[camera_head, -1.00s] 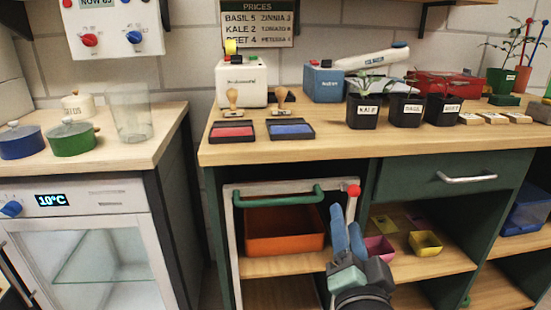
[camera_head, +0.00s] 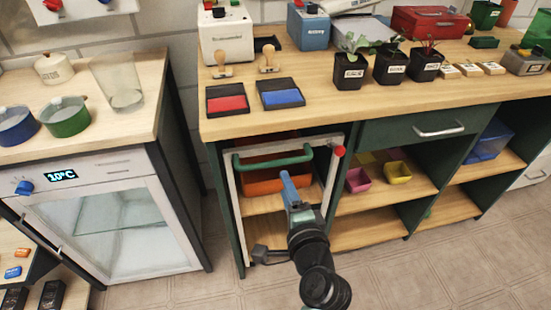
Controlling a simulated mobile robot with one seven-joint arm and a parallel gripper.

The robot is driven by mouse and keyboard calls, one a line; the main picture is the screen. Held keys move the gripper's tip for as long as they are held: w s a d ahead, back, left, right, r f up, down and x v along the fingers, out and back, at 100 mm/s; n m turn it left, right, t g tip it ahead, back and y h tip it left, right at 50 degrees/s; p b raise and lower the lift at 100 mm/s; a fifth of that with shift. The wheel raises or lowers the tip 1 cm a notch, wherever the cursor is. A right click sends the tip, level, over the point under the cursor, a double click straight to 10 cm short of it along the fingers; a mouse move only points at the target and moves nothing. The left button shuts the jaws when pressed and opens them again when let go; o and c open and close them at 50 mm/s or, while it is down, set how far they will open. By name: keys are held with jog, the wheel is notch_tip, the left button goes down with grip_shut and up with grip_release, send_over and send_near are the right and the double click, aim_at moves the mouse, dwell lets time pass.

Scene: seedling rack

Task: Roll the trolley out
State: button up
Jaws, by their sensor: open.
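The trolley (camera_head: 229,197) is a pale upright frame with a green handle (camera_head: 272,160) across its top and a red knob (camera_head: 339,151) at its top right corner. It stands in the left bay under the wooden bench. A dark block (camera_head: 260,252) shows low at its front. My gripper (camera_head: 287,180) with blue fingers is open, in front of the trolley and just below the handle in the picture. I cannot tell whether it touches anything. My arm hides part of the trolley's lower right.
An orange bin (camera_head: 262,184) sits behind the frame. Pink (camera_head: 357,180) and yellow (camera_head: 398,172) pots stand on the shelf to the right. A glass-door cooler (camera_head: 115,235) stands at left. The tiled floor (camera_head: 215,292) in front of the bench shows bare.

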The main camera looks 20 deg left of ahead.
aim_at(277, 165)
jog(key=b+x, duration=0.1)
jog(key=x, duration=0.9)
jog(key=shift+w+b, duration=0.15)
jog(key=shift+b, duration=0.2)
jog(key=shift+c, duration=0.3)
grip_shut()
dwell(0.6)
